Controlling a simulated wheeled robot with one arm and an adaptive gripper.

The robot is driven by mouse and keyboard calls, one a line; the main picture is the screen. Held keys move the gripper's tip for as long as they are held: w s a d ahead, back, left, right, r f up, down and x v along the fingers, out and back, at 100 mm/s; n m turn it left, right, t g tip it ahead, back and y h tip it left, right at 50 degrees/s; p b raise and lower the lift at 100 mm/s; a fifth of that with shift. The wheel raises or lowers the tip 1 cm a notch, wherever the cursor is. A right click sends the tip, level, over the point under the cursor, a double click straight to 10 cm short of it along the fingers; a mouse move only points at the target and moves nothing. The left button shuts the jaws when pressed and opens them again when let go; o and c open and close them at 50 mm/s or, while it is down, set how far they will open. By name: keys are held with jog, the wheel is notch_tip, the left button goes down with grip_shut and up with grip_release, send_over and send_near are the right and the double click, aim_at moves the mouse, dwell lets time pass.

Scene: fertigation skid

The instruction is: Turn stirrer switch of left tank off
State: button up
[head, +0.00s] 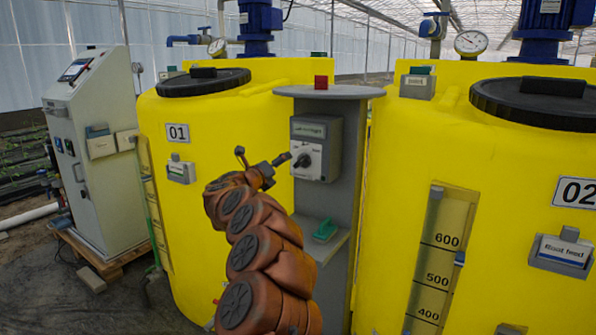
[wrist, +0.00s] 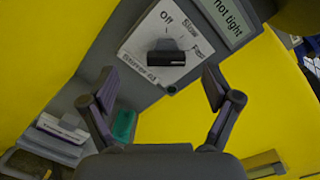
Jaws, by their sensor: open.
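The left tank (head: 205,215) is a yellow tank marked 01. A grey switch box (head: 328,135) is on the grey post between the two tanks. Its black rotary knob (head: 302,161) also shows in the wrist view (wrist: 166,58), on a white plate lettered Off, Slow and Fast. The knob's bar lies crosswise there, one end towards Fast; no clear pointer mark shows. My gripper (head: 263,157) is open and empty, left of the box in the head view. In the wrist view my gripper (wrist: 160,78) has its fingers spread either side of the knob, apparently not touching it.
A red button (head: 321,82) sits on the post's top. A green item (head: 325,230) lies on the shelf below the box. The right tank (head: 500,225), marked 02, stands close right of the post. A control cabinet (head: 95,160) stands at far left.

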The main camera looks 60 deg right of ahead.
aim_at(298, 162)
jog(key=shift+m+g, duration=0.4)
jog(key=shift+g, duration=0.2)
jog(key=shift+s+d+f+p, duration=0.2)
jog(key=shift+s+d+p, duration=0.05)
jog(key=shift+d, duration=1.2)
jog(key=shift+s+d+f+p, duration=0.2)
jog(key=shift+d+p, duration=0.1)
jog(key=shift+d, duration=1.2)
jog(key=shift+s+d+f+p, duration=0.2)
jog(key=shift+s+d+p, duration=0.05)
jog(key=shift+d, duration=1.2)
jog(key=c, duration=1.1)
